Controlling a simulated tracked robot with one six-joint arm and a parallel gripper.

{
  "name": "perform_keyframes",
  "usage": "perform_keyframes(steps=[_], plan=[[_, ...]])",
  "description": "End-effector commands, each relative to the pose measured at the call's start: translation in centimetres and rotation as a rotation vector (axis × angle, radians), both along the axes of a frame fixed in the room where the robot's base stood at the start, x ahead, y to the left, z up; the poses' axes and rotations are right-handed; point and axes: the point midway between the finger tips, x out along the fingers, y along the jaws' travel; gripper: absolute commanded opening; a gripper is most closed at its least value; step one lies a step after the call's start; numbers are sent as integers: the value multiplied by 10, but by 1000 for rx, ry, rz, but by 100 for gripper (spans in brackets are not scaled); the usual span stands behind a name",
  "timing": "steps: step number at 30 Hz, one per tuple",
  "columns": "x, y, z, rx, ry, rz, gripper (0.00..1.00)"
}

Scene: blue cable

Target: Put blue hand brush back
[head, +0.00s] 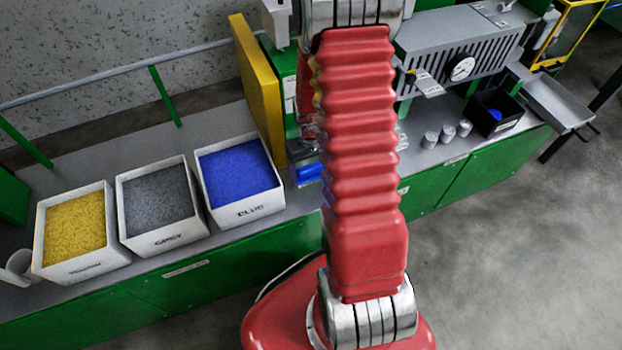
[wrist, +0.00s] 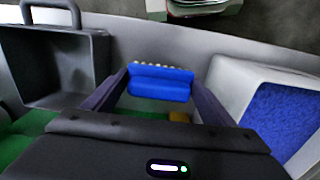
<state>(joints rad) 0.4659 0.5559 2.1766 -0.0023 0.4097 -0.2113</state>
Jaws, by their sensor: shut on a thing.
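The blue hand brush (wrist: 160,88) shows in the wrist view between the two dark fingers of my gripper (wrist: 159,78). My gripper is shut on it, with pale bristles along the brush's far edge. In the head view a blue piece that looks like the brush (head: 309,173) shows just left of my red arm, by the bench's front edge. My arm hides most of the gripper there. I cannot tell whether the brush touches the bench.
A white bin of blue granules (head: 240,213) stands close left of the brush, with grey (head: 167,240) and yellow (head: 83,270) bins beyond. A yellow panel (head: 256,88) rises behind. A dark handled scoop or tray (wrist: 52,68) is at left in the wrist view.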

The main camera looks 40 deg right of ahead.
Motion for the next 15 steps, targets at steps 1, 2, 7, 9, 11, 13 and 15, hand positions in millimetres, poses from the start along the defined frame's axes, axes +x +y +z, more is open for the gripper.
perform_keyframes(steps=[1, 2, 7, 9, 11, 13, 15], plan=[[0, 0, -4, 0, 0, 0, 49], [0, 0, -5, 0, 0, 0, 49], [1, -1, -6, 0, -1, -1, 49], [0, -1, -6, 0, -1, -1, 49], [0, -1, -6, 0, -1, -1, 49], [0, -1, -7, 0, -1, -1, 49], [0, -1, -10, 0, 0, -1, 49]])
